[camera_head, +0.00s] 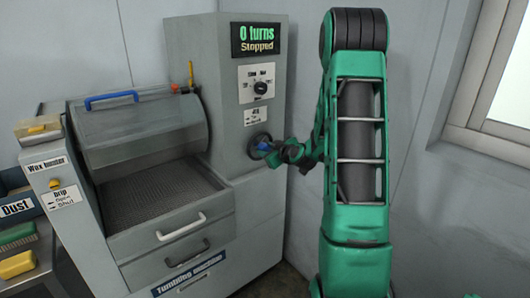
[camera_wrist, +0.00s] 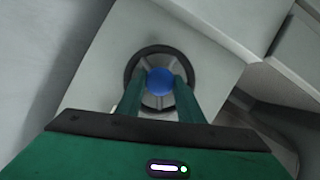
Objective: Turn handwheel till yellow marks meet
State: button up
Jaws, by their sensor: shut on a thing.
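The handwheel (camera_head: 253,146) is a dark wheel low on the front of the grey machine's tall right-hand cabinet. In the wrist view the handwheel (camera_wrist: 158,49) shows as a dark ring with pale spokes and a round blue knob (camera_wrist: 159,80) at its middle. My gripper (camera_head: 276,150) reaches the wheel from the right in the head view. In the wrist view my gripper (camera_wrist: 160,88) has its two green fingers on either side of the blue knob, shut on it. I cannot make out yellow marks on the wheel or beside it.
Above the wheel are a display (camera_head: 255,40) reading "0 turns Stopped" and a dial (camera_head: 259,87). Left are a drum cover (camera_head: 140,130) with a blue handle and an open mesh tray (camera_head: 160,193). A wall and window (camera_head: 500,100) stand right.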

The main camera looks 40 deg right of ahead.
dwell(0.4)
jog(key=o, duration=1.1)
jog(key=shift+c, duration=0.2)
jog(key=shift+s, duration=0.1)
jog(key=v, duration=1)
jog(key=shift+s+a, duration=0.2)
jog(key=shift+s, duration=0.05)
